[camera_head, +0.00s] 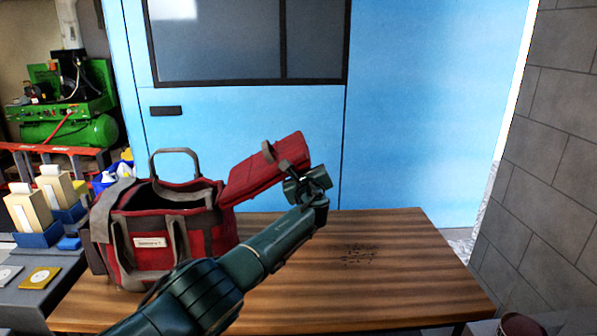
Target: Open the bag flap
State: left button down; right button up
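The red and grey bag (150,240) stands upright on the wooden table at the left, with a white label on its front and its top opening uncovered. Its red flap (265,172) is swung out to the right of the opening and slopes upward, with a small grey tab on top. My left gripper (297,184) is at the flap's outer right end, close against or touching it. Its fingers are small and partly hidden, so I cannot tell whether they grip the flap. My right gripper is not in view.
The wooden table (400,275) is clear on the right except for small dark specks (357,254). A grey side table (50,275) with boxes and blue trays stands at the left. A blue door is behind, and a grey block wall (550,150) is at the right.

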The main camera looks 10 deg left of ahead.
pick_arm(q)
notch_tip(320, 180, down, 2)
jog(key=shift+f+m+b, duration=0.25)
jog(key=shift+m+b, duration=0.45)
jog(key=shift+b, duration=0.1)
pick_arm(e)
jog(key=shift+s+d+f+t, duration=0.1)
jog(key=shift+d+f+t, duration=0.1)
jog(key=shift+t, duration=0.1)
pick_arm(q)
jog(key=shift+w, duration=0.1)
jog(key=c, duration=1.5)
grip_release()
jog(key=shift+d, duration=0.1)
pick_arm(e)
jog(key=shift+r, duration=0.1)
